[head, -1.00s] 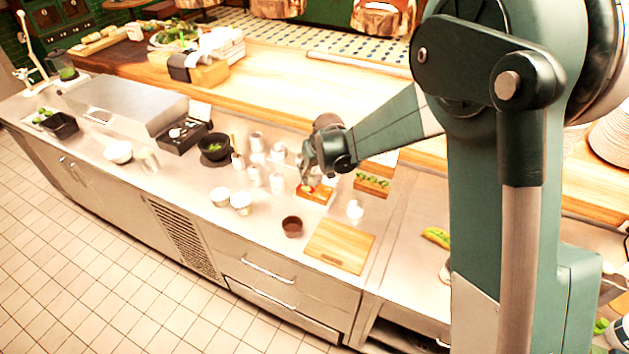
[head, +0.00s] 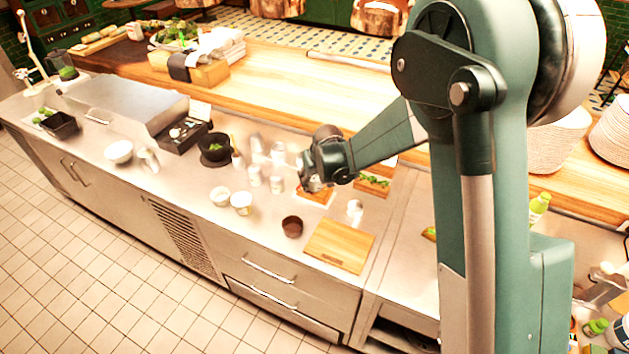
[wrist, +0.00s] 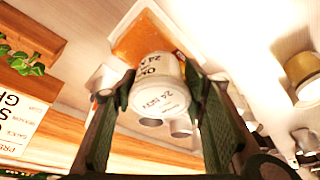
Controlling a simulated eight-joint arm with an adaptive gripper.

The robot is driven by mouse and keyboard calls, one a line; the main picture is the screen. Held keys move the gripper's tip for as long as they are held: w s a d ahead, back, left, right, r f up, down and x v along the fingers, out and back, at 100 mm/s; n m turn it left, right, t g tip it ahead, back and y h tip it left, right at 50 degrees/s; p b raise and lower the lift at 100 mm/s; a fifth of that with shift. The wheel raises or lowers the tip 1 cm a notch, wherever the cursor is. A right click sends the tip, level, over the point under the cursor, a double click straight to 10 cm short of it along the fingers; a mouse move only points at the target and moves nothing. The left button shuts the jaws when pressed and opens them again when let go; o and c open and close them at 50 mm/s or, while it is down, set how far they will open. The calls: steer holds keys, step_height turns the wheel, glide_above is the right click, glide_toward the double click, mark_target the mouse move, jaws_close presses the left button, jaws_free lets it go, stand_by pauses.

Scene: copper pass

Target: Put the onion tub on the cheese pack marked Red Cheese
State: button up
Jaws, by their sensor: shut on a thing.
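My gripper (wrist: 155,100) is shut on a white tub (wrist: 158,98). The tub's label shows "ON" and "24 NOV", so it appears to be the onion tub. In the wrist view an orange pack with a pale edge (wrist: 130,47) lies just beyond the tub, partly hidden by it; no name on it is readable. I cannot tell whether the tub touches the pack. In the head view my gripper (head: 313,184) is low over an orange-brown flat thing (head: 318,199), mostly covering it.
A wooden tray with green herbs (head: 372,186) stands right of my gripper. White tubs (head: 241,203), a brown bowl (head: 292,227) and a cutting board (head: 339,246) are nearby on the steel counter. A printed card (wrist: 18,122) shows at left in the wrist view.

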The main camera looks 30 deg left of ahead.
steer(key=o, duration=1)
steer(key=shift+f, duration=0.1)
steer(key=shift+v, duration=6.15)
